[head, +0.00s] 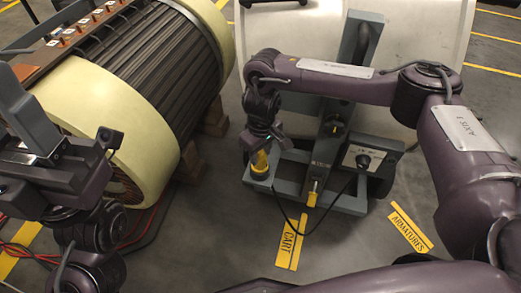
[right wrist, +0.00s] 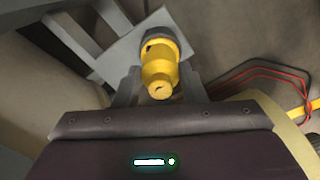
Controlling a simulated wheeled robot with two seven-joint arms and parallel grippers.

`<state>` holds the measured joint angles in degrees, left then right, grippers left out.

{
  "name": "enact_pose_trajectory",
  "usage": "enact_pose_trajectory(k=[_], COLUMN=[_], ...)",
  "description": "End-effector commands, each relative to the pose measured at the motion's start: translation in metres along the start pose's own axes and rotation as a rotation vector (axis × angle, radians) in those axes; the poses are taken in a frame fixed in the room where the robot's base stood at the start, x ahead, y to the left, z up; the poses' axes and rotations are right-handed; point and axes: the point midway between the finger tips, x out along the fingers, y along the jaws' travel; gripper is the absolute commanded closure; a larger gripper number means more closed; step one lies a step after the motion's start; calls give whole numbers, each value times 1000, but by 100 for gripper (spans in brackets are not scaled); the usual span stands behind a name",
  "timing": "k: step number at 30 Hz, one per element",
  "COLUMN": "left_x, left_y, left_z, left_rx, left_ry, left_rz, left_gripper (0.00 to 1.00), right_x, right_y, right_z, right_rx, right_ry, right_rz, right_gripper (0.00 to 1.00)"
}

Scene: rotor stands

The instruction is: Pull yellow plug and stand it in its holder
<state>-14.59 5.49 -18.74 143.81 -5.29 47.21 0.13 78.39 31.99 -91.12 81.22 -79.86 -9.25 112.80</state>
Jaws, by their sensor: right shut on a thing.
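The yellow plug (head: 260,161) is upright at the left corner of the grey cart (head: 290,187). In the right wrist view the yellow plug (right wrist: 160,72) has a dark collar at its far end, over a grey plate (right wrist: 125,45). I cannot tell how deep it sits there. My right gripper (head: 262,147) reaches down from above and is shut on the plug, its fingers on either side. A black cable runs from near the plug to a dark round connector (head: 363,161) on the cart's pale panel. My left gripper (head: 25,115) is at the left edge, away from the plug; its jaw gap is unclear.
A large cream-rimmed rotor (head: 105,130) lies at the left on wooden blocks. A pale drum (head: 415,45) stands behind the cart. Yellow floor labels CART (head: 289,245) and ARMATURES (head: 410,232) lie in front. Red cables (head: 25,250) lie at the lower left.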

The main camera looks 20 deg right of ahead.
Motion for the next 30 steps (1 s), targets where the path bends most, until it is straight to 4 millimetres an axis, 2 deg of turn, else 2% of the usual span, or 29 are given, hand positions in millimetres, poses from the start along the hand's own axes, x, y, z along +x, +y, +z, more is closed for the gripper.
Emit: enact_pose_trajectory(k=[10,11,16,30], left_x=[0,0,0,0], left_y=[0,0,0,-1], left_z=[0,0,0,0], left_rx=[0,0,0,1], left_ry=[1,1,1,2], left_rz=[0,0,0,-4], left_gripper=[64,64,64,64], right_x=[0,0,0,0], right_y=[0,0,0,0], right_z=[0,0,0,0], right_rx=[0,0,0,0], right_ry=[1,1,1,0], right_rz=[0,0,0,0], right_gripper=[90,60,38,37])
